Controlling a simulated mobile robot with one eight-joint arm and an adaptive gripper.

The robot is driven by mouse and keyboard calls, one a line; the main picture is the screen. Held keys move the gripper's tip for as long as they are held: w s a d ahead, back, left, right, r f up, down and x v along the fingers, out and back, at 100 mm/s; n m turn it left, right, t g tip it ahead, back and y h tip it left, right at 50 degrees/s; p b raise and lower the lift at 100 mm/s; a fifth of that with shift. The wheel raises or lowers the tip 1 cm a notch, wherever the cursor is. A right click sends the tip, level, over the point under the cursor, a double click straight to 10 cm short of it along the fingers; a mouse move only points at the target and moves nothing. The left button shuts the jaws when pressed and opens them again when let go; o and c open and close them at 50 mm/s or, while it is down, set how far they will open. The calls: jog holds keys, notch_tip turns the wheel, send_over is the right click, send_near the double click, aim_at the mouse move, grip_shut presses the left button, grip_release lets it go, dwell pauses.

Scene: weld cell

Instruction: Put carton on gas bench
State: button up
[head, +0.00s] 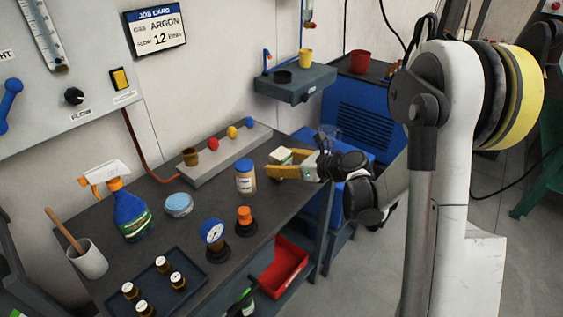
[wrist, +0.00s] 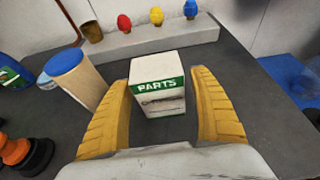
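The carton (wrist: 158,82), a small white box with a green band reading PARTS, sits between my gripper's fingers in the wrist view. It also shows in the head view (head: 281,155), partly hidden by a finger. It appears to stand upright on the dark grey bench top (wrist: 262,120). My gripper (wrist: 161,112) has yellow fingers, one on each side of the carton, with a narrow gap visible on both sides. In the head view my gripper (head: 285,166) is low over the right part of the bench (head: 195,212), coming from the right.
A blue-lidded jar (head: 245,178) stands just left of the carton. A light rack (head: 225,155) with coloured knobs runs behind. A gauge (head: 213,238), an orange-topped fitting (head: 245,220), a blue tin (head: 178,205) and a spray bottle (head: 130,212) also stand on the bench.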

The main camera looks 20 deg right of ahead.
jog(key=shift+r, duration=0.2)
jog(key=p+v, duration=0.4)
jog(key=v, duration=0.8)
jog(key=s+a+r+n+g+h, duration=0.45)
jog(key=s+a+n, duration=0.4)
jog(key=n, duration=0.65)
jog(key=s+d+r+n+h, duration=0.1)
jog(key=s+n, duration=0.5)
jog(key=n, duration=0.1)
jog(key=s+d+r+n+h, duration=0.1)
jog(key=s+n+h, duration=0.1)
jog(key=s+n, duration=0.4)
jog(key=shift+s+d+r+n+t, duration=0.3)
jog(key=shift+s+r+n+t, duration=0.05)
jog(key=shift+s+r+n, duration=0.05)
jog(key=shift+h, duration=0.25)
